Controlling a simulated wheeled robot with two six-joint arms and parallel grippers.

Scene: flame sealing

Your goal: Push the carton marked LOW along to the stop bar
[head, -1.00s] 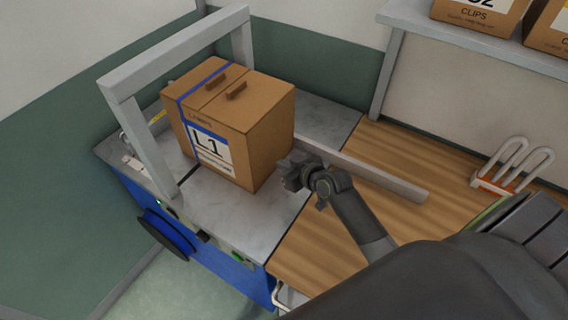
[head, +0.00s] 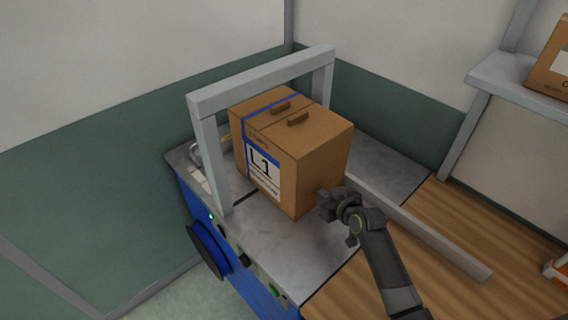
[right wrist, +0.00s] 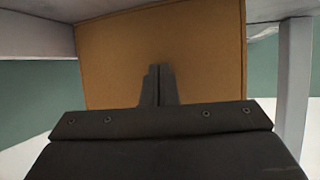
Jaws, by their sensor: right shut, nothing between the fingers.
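A brown carton (head: 290,150) stands upright on the grey machine bed (head: 292,244), partly under a grey arch (head: 262,80). Its label reads L1 in large print; I cannot read the word LOW on it. My right gripper (head: 325,203) is shut and empty, with its tips at the lower part of the carton's right face. The right wrist view shows the shut fingers (right wrist: 157,85) pointing at the plain carton face (right wrist: 200,60), touching or nearly so. I cannot make out a clear stop bar; the area beyond the arch is partly hidden. My left gripper is not in view.
A long grey rail (head: 430,235) runs behind the carton and out over the wooden table (head: 460,220). The blue machine front has a dark wheel (head: 210,250) and buttons. A shelf (head: 525,95) with a carton is at the upper right.

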